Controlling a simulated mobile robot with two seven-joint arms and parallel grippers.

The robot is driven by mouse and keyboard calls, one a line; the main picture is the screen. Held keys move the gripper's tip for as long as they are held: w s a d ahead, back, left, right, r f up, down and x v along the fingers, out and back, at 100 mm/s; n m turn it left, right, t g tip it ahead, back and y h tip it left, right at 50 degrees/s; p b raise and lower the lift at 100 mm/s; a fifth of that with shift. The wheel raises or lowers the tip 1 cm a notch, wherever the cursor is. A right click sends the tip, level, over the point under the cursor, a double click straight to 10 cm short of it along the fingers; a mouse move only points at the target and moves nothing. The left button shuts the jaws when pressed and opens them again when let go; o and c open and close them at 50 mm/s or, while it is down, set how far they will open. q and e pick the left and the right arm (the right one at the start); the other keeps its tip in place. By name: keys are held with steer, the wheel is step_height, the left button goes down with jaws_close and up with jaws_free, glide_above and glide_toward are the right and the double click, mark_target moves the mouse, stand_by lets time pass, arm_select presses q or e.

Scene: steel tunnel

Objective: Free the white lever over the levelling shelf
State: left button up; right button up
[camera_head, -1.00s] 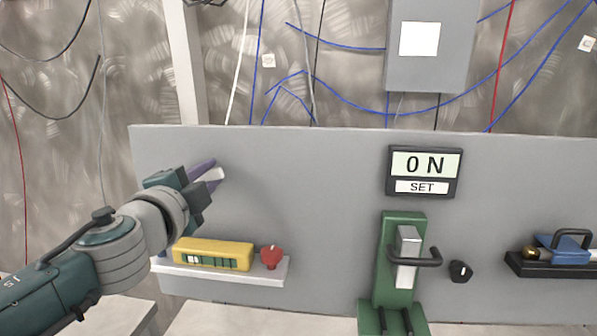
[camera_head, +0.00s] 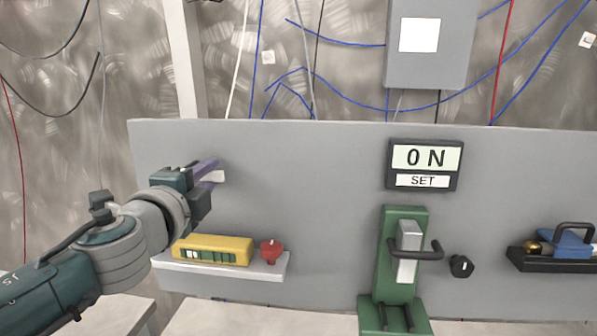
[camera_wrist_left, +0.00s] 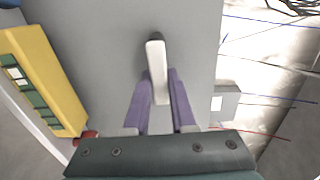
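The white lever (camera_head: 215,177) sticks out from the grey panel above the levelling shelf (camera_head: 268,269). In the left wrist view the lever (camera_wrist_left: 157,62) runs from a dark pivot spot on the panel down between my purple fingers. My left gripper (camera_head: 209,172) is at the lever, one finger on each side. A yellow level (camera_head: 212,250) and a red knob (camera_head: 271,252) are on the shelf. My right gripper is out of view.
The panel (camera_head: 310,190) carries an ON/SET display (camera_head: 424,164), a green bracket with a dark handle (camera_head: 394,270), a black knob (camera_head: 461,266) and a dark tray with a blue padlock-like object (camera_head: 567,243). Cables hang behind. The panel right of the lever is bare.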

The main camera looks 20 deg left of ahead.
arm_select(q)
steer(key=o, duration=0.4)
steer(key=shift+v, duration=5.05)
steer(key=shift+a, duration=0.1)
